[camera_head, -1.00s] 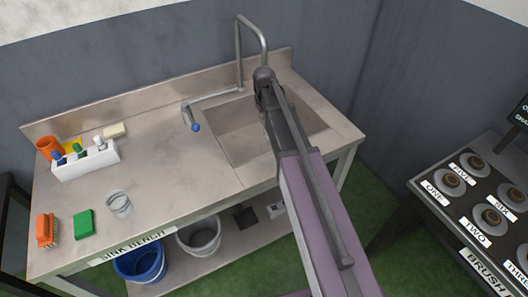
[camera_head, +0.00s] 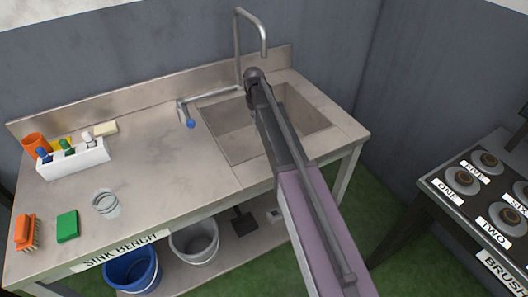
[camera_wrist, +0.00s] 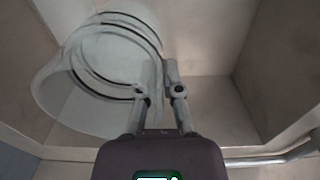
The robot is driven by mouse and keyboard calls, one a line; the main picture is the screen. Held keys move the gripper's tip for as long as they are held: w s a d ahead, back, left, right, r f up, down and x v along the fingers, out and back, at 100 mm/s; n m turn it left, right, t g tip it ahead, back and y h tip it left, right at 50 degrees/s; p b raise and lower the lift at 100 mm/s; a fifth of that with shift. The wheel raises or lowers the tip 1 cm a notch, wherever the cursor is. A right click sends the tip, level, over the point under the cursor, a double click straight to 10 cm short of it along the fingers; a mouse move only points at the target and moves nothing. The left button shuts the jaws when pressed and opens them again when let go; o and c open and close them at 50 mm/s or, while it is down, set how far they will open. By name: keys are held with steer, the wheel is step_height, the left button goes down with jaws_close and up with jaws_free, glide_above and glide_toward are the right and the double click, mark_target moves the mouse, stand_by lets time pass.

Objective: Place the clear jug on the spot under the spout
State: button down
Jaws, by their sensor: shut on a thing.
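The clear jug (camera_wrist: 75,85) shows large at the left of the wrist view, a see-through cylinder with dark rings. My gripper (camera_wrist: 172,75) is shut, with its fingertips at the jug's right side. Exactly which part they grip is hard to tell. Pale basin-like walls lie beyond it in that view. In the head view my arm hides the gripper and the held jug. The spout (camera_head: 264,50) bends down over the sink basin (camera_head: 300,110). The spot under it is hidden by my arm or too small to tell.
A white caddy (camera_head: 75,160) with bottles stands behind. A blue-tipped lever (camera_head: 190,123) sticks out left of the basin. The bench middle is clear.

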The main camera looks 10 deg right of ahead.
steer(key=shift+a, duration=0.15)
step_height(320, 180, down, 6)
steer(key=b, duration=0.6)
steer(key=shift+f, duration=0.15)
steer(key=shift+f, duration=0.1)
stand_by(0.4)
steer(key=shift+f+b, duration=1.75)
steer(key=shift+b, duration=0.3)
steer(key=shift+f, duration=0.2)
steer(key=c, duration=0.8)
jaws_free()
steer(key=shift+r, duration=0.1)
steer(key=shift+r, duration=0.15)
